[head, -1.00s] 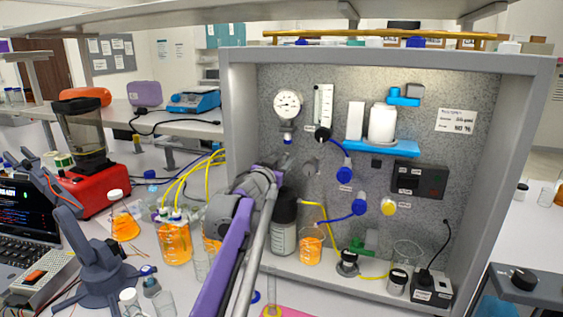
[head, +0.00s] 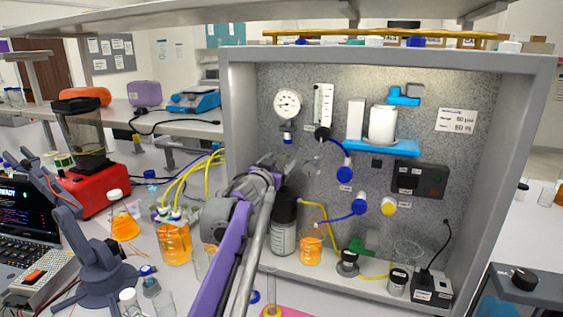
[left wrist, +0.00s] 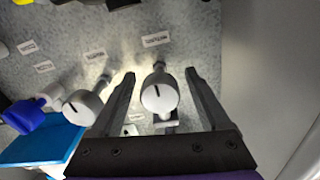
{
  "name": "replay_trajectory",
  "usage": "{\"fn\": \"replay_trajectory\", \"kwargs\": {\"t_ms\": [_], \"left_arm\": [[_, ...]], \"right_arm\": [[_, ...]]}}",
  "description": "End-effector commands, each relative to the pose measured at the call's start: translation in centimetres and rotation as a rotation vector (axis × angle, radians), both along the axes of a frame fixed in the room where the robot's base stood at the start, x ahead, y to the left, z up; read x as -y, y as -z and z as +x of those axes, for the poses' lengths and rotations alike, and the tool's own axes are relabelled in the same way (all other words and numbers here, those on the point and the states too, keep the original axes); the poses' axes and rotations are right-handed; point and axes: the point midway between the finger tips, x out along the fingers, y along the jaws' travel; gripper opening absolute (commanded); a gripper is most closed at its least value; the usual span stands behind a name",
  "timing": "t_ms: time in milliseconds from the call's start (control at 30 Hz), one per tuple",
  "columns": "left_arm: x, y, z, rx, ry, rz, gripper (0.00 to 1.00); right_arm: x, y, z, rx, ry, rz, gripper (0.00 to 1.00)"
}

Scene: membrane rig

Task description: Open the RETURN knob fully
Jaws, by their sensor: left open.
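My left gripper (head: 298,166) is at the left part of the speckled panel (head: 420,130). In the left wrist view my left gripper (left wrist: 160,75) is open, with one finger on each side of a round grey knob (left wrist: 158,94) with a dark pointer line. The fingers stand apart from it, with a gap on both sides. A second grey knob (left wrist: 82,106) is left of the fingers. Labels sit near the knobs, but I cannot read RETURN on them. In the head view my gripper partly hides this area. My right gripper is not in view.
Blue knobs (head: 345,173), a yellow knob (head: 389,207), a gauge (head: 288,103) and a blue shelf (head: 384,148) are on the panel. Bottles and an orange-filled beaker (head: 311,252) stand below my left gripper. The cabinet's left side wall (head: 238,120) is close to my arm.

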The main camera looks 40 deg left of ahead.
Motion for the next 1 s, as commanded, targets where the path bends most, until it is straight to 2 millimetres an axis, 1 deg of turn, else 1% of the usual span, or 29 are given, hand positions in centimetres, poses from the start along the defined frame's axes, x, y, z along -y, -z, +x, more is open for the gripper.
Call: {"fn": "replay_trajectory", "kwargs": {"t_ms": [33, 300, 400, 500, 667, 1000], "left_arm": [[0.3, 0.1, -0.9, 0.0, -0.001, 0.001, 0.8], [1.9, 0.1, -5.9, 0.0, -0.002, 0.0, 0.8], [2.3, 0.1, -7.4, -0.001, -0.001, 0.001, 0.8], [2.6, 0.0, -8.4, 0.001, -0.002, -0.001, 0.8], [2.9, 0.0, -9.1, 0.0, 0.0, 0.0, 0.8], [2.9, 0.0, -9.1, 0.0, 0.0, -0.001, 0.8]], "right_arm": [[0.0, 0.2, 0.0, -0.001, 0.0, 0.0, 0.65], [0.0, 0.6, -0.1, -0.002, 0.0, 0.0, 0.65], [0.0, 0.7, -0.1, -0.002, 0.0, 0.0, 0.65], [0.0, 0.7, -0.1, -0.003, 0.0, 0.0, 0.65], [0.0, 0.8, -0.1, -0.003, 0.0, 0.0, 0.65], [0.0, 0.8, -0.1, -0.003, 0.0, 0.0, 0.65]]}}
